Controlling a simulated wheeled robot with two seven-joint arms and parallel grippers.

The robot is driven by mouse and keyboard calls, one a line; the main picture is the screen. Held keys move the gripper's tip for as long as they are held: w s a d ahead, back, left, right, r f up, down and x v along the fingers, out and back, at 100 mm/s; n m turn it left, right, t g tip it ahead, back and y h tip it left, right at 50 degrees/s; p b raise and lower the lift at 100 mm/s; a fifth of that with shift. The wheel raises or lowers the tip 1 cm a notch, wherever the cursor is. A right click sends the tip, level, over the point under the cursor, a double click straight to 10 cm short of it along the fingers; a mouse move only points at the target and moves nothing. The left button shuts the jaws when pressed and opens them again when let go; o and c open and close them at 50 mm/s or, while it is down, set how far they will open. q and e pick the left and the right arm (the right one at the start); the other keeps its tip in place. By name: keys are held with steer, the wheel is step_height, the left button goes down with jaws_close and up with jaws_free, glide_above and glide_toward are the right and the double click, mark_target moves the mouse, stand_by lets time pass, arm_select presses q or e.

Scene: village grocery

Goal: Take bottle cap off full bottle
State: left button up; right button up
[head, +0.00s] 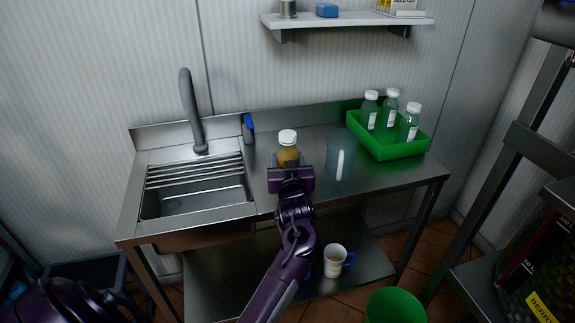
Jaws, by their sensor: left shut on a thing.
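A bottle with amber-orange contents (288,155) stands upright on the steel counter, left of a clear container. Its white cap (288,137) is on its top. My left gripper (289,168) is shut on the bottle's body, below the cap, and hides its lower part. Three clear bottles with white caps (369,112) (390,108) (409,124) stand in a green crate (393,151) on the right of the counter. My right gripper is not in view.
A tall clear container (340,158) stands just right of the held bottle. The counter's front right is clear.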

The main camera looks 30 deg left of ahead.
arm_select(q)
step_height(320, 180, up, 19)
steer(key=shift+f, duration=0.15)
steer(key=o, duration=0.7)
steer(key=c, duration=0.9)
